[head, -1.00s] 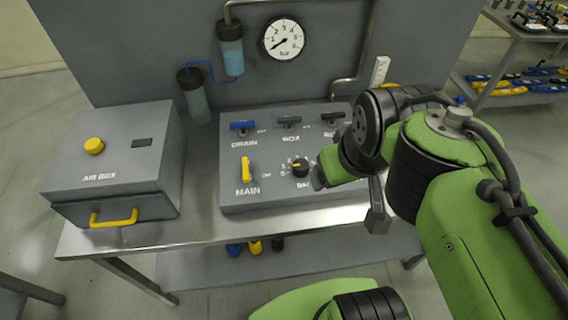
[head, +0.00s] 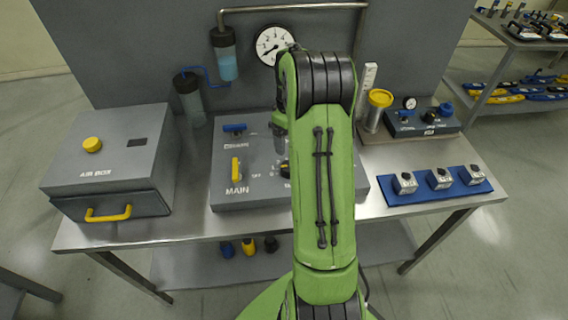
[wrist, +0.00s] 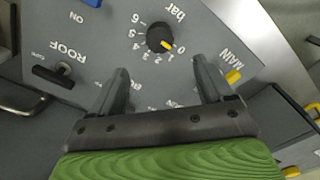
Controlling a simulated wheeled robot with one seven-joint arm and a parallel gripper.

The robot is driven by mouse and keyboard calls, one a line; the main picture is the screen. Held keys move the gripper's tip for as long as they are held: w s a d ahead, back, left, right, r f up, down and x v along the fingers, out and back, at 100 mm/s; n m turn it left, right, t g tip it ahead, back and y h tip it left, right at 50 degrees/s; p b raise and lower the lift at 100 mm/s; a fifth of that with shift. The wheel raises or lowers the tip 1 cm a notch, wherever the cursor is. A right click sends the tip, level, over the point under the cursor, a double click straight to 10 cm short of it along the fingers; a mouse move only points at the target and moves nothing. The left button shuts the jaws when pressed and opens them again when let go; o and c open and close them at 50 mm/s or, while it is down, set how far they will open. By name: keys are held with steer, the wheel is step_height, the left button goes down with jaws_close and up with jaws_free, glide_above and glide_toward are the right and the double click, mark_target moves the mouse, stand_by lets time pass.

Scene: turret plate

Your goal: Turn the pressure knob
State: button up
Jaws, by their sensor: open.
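The pressure knob (wrist: 160,38) is a round black dial with a yellow pointer mark, on a grey panel (wrist: 110,22) under a "bar" scale numbered 0 to 6. The mark points near the low end, about 0 to 1. My gripper (wrist: 160,66) is open and empty in the wrist view, its two fingers apart, with the knob just beyond the gap between the tips. In the head view my arm covers most of the panel's middle; only the knob's left edge (head: 285,169) shows beside it.
The yellow MAIN handle (head: 236,168) stands left of the knob; it is close to one finger in the wrist view (wrist: 233,76). A black ROOF handle (wrist: 52,78) is also near. A pressure gauge (head: 271,44) hangs behind. The air box (head: 110,160) stands left, a blue mat (head: 425,194) right.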

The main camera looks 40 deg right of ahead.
step_height(320, 180, down, 11)
steer(key=shift+w+f, duration=0.1)
steer(key=shift+f, duration=0.1)
steer(key=shift+c, duration=0.5)
steer(key=c, duration=0.9)
